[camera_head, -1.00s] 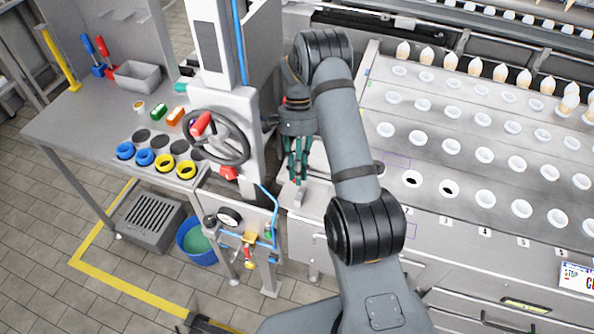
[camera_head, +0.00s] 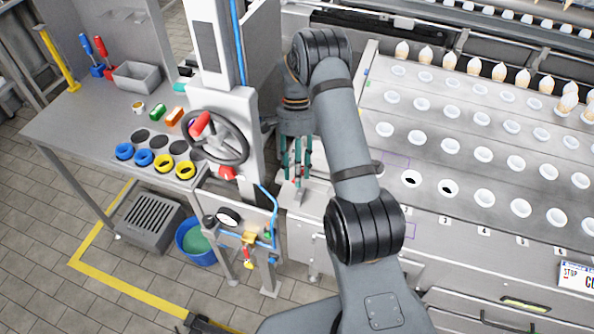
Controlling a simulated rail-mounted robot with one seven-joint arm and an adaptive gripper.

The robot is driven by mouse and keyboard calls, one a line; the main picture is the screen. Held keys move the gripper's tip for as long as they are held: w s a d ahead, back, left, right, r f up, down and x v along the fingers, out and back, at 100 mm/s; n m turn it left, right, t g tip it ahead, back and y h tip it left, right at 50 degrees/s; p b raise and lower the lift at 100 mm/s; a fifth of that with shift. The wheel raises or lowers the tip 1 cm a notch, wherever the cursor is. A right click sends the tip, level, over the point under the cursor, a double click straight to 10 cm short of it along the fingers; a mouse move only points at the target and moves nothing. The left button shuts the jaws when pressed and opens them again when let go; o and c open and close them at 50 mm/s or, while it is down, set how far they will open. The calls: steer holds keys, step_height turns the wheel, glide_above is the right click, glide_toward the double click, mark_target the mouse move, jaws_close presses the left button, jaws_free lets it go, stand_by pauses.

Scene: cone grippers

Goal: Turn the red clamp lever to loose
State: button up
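A red lever-like part (camera_head: 227,173) sits low on the white column, just below the black handwheel (camera_head: 215,137). I take it to be the clamp lever; it is small here, and its setting cannot be read. A second red piece, a grip (camera_head: 201,124), is on the handwheel. My gripper (camera_head: 297,177) points down to the right of the column, with its dark green fingers apart. It is clear of the red lever in the picture. A small metal block with an upright part (camera_head: 294,194) lies just below the fingertips; whether they touch cannot be told.
A grey bench (camera_head: 80,125) with blue and yellow rings and a grey bin (camera_head: 136,76) is at left. A blue bucket (camera_head: 193,243) and a gauge (camera_head: 228,217) are below. The perforated plate (camera_head: 470,170) with cones fills the right.

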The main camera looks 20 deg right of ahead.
steer(key=v, duration=1.2)
stand_by(0.3)
steer(key=x, duration=1.2)
steer(key=shift+r, duration=0.1)
